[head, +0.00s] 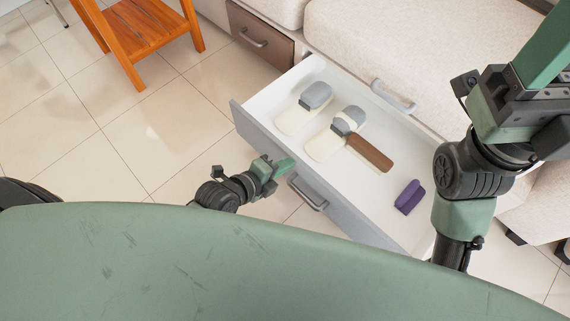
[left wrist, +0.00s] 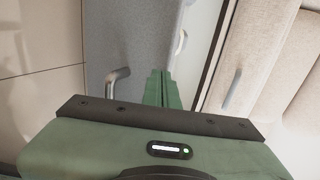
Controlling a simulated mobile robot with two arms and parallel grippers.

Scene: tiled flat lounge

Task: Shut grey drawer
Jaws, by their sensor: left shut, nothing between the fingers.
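The grey drawer (head: 347,216) is pulled far out from under the beige seat in the head view. Its grey front carries a bar handle (head: 308,194). The front (left wrist: 125,40) and handle (left wrist: 117,84) also show in the left wrist view. My left gripper (head: 284,166) is shut and empty, close to the drawer front and just left of the handle in the head view; I cannot tell whether it touches. Its closed fingers (left wrist: 161,88) point toward the front in the left wrist view. My right arm hangs over the drawer's right side, its gripper out of sight.
Inside the drawer lie two grey-and-cream items (head: 316,96) (head: 335,135), a brown block (head: 370,153) and a purple piece (head: 409,196). A brown drawer (head: 260,36) sits shut behind left. An orange wooden stool (head: 140,30) stands back left. Tiled floor (head: 130,130) at left is clear.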

